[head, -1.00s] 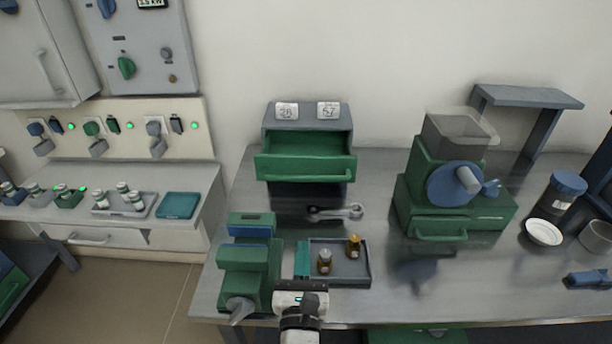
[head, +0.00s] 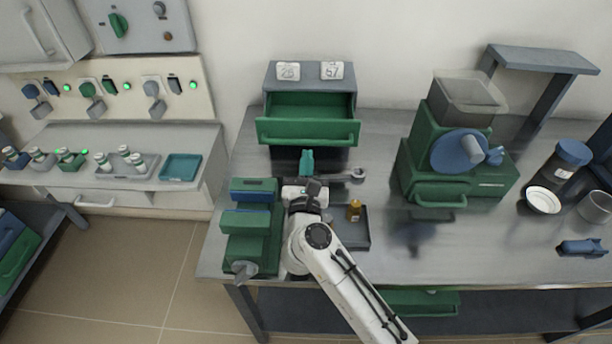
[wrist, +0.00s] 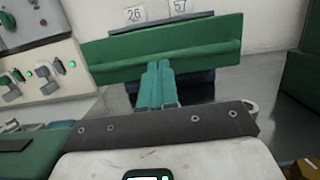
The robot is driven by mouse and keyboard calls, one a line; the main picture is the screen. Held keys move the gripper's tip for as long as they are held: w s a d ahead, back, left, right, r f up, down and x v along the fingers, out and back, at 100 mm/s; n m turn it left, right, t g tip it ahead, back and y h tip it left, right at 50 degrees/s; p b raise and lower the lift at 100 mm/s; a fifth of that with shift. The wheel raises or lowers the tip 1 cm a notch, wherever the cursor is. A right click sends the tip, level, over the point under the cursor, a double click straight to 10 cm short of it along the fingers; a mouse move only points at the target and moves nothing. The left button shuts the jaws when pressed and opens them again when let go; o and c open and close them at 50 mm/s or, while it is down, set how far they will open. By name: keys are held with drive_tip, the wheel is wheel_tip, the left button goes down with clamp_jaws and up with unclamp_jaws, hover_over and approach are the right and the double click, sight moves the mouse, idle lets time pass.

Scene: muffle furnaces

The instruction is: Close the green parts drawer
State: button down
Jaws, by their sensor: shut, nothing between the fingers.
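The green parts drawer (head: 308,131) is pulled open from its blue-grey cabinet (head: 310,76) at the back of the bench. Its inside shows from above, and it has a green bar handle on its front. In the wrist view the drawer front (wrist: 165,52) spans the upper middle, slightly tilted. My gripper (head: 307,160) is in front of and a little below the drawer front, its teal fingers shut and empty. In the wrist view the fingertips (wrist: 158,68) overlap the drawer's lower edge; I cannot tell whether they touch it.
A green vise-like tool (head: 251,225) stands left of my arm. A green grinder (head: 455,160) stands farther right.

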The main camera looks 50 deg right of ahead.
sight(308, 121)
drive_tip(key=shift+x, duration=1)
drive_tip(key=x, duration=0.4)
drive_tip(key=f+x, duration=0.1)
drive_tip(key=x, duration=0.3)
drive_tip(key=f+x, duration=0.1)
drive_tip(key=x, duration=0.3)
drive_tip(key=shift+w+d+f+b, duration=0.1)
drive_tip(key=shift+w+f+b, duration=0.05)
drive_tip(key=shift+b, duration=0.2)
drive_tip(key=shift+r, duration=0.25)
